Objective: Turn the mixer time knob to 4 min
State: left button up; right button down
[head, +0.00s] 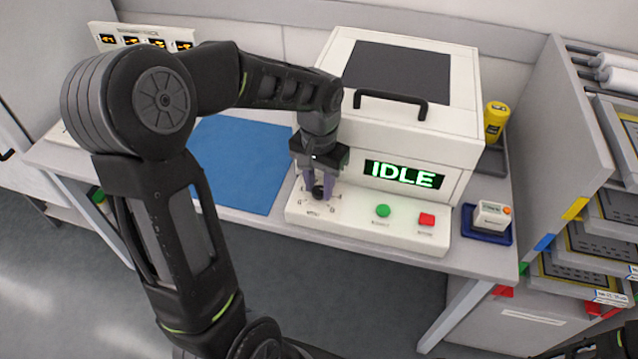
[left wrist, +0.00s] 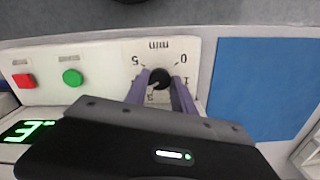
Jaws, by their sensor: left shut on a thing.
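The mixer (head: 385,130) is a white box with a dark lid panel, a black handle and a green display (head: 403,174) reading IDLE. Its time knob (left wrist: 160,78) is small, round and black, on a white dial plate (left wrist: 185,52) marked min, with 0 and 5 legible upside down in the left wrist view. My left gripper (head: 319,188) reaches down over the knob and is shut on it, one purple finger on each side. The fingers and gripper body hide part of the dial. I cannot read the knob's pointer. My right gripper is not in view.
Right of the knob on the same panel are a green button (head: 383,211) and a red button (head: 427,219). A blue mat (head: 238,160) lies left of the mixer. A blue tray (head: 487,232) with a small device and a yellow container (head: 496,121) stand right of it.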

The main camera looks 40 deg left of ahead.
aim_at(319, 190)
pick_arm(q)
grip_shut()
jog(key=m, duration=0.3)
jog(key=o, duration=1)
grip_release()
jog(key=shift+r, duration=0.15)
notch_tip(319, 190, up, 8)
jog(key=shift+f, duration=0.2)
